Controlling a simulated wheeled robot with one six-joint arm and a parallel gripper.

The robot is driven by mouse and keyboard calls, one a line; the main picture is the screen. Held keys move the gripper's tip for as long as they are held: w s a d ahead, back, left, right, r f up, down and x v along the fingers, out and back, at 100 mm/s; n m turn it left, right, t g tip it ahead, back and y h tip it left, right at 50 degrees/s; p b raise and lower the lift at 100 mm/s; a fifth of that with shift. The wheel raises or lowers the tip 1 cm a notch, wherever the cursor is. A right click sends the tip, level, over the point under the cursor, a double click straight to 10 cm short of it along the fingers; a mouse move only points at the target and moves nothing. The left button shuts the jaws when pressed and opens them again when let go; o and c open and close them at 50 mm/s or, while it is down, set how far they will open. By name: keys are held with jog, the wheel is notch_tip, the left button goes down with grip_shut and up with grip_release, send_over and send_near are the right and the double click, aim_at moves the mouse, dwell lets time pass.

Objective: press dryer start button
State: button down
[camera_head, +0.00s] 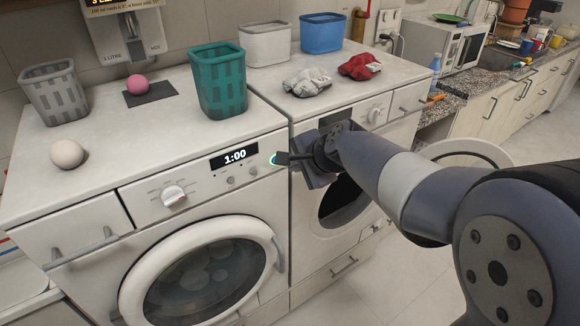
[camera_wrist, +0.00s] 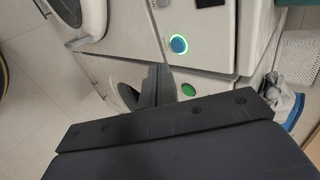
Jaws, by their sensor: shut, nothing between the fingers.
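Two white front-loading machines stand side by side; I cannot tell from labels which is the dryer. The left machine (camera_head: 120,215) has a shut round door and a panel with a display (camera_head: 234,156) reading 1:00. At the panel's right end is a round button (camera_head: 273,159) with a lit ring, partly hidden by my gripper. In the wrist view this button (camera_wrist: 178,44) is blue with a bright green ring. My gripper (camera_head: 283,158) is shut and empty, its tip close to the button's right side. I cannot tell whether they touch. In the wrist view the fingers (camera_wrist: 163,69) end just short of it.
The right machine (camera_head: 305,240) has its round door (camera_head: 468,152) swung open to the right. A green button (camera_wrist: 188,89) shows beside my fingers in the wrist view. Baskets, including a teal one (camera_head: 218,82), and red cloth (camera_head: 360,66) sit on top.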

jog(key=v, duration=0.7)
jog(key=shift+w+f, duration=0.1)
jog(key=shift+f, duration=0.15)
dwell(0.4)
